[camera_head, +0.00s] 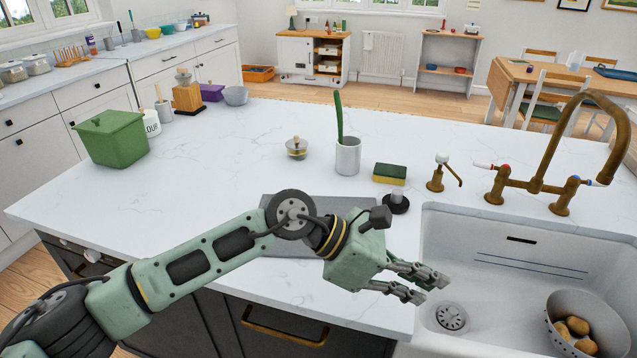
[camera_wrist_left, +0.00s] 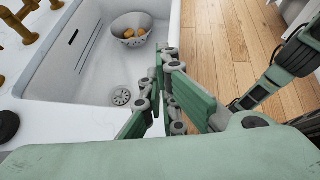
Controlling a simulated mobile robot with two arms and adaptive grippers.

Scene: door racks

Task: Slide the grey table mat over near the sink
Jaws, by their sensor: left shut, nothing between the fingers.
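The grey table mat (camera_head: 338,206) lies flat on the white counter, left of the sink. My left arm crosses over it and hides much of its middle. The white sink (camera_head: 490,240) is set into the counter at the right; it also shows in the left wrist view (camera_wrist_left: 100,62). My left gripper (camera_head: 432,289) is to the right of the mat, over the sink's left side near the front. Its fingers are together and empty, also in the left wrist view (camera_wrist_left: 165,62).
A brass tap (camera_head: 545,185) stands behind the sink. A bowl (camera_head: 590,325) sits in the sink. Counter left of the mat is clear.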

